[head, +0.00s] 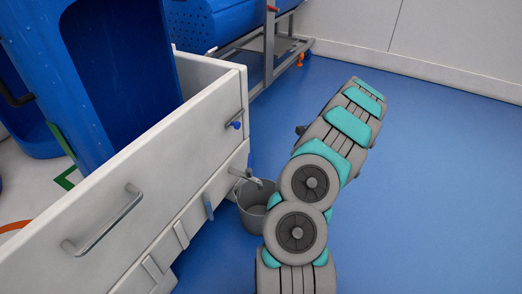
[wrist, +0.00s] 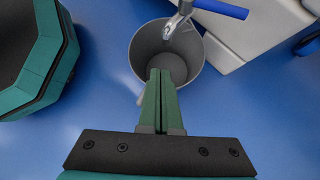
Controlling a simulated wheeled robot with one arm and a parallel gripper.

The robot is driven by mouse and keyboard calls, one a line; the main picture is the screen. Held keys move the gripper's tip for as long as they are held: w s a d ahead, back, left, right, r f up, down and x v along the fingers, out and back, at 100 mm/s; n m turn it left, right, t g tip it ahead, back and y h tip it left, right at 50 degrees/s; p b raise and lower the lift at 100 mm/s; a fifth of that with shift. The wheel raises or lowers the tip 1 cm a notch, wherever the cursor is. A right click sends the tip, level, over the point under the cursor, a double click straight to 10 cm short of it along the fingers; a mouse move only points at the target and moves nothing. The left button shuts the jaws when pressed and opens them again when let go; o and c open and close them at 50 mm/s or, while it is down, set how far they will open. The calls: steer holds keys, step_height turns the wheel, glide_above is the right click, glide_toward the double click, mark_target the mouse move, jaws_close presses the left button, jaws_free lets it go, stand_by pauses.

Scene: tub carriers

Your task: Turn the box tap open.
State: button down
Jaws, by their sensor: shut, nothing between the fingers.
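The box tap (wrist: 183,14) is metal with a blue lever (wrist: 221,8), at the top of the wrist view. The lever points right, towards the white box. In the head view the tap (head: 256,181) sticks out low from the end of the white box (head: 165,155). My gripper (wrist: 160,72) is shut and empty. Its fingertips show over the grey bucket, below the tap in the wrist picture, with a visible gap to the tap and lever. In the head view my arm stands right of the bucket, and I cannot make out the fingers.
The grey bucket (wrist: 143,50) stands on the blue floor under the tap; it also shows in the head view (head: 247,210). A blue tub (head: 120,75) rises behind the box's long side. A metal frame (head: 268,55) stands at the back. Floor to the right is clear.

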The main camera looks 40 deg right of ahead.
mark_target(250, 164)
steer(key=w+d+r+m+t, duration=0.2)
steer(key=w+d+r+t, duration=0.2)
steer(key=d, duration=0.1)
steer(key=w+a+f+b, duration=0.2)
steer(key=w+a+f, duration=0.3)
steer(key=w+a, duration=0.2)
steer(key=shift+w+a, duration=0.15)
steer(key=shift+a, duration=0.65)
steer(key=shift+w, duration=0.1)
steer(key=shift+w+a+n+g+p, duration=0.1)
steer(key=shift+w+n+g+p, duration=0.1)
steer(key=shift+n+g+p, duration=0.15)
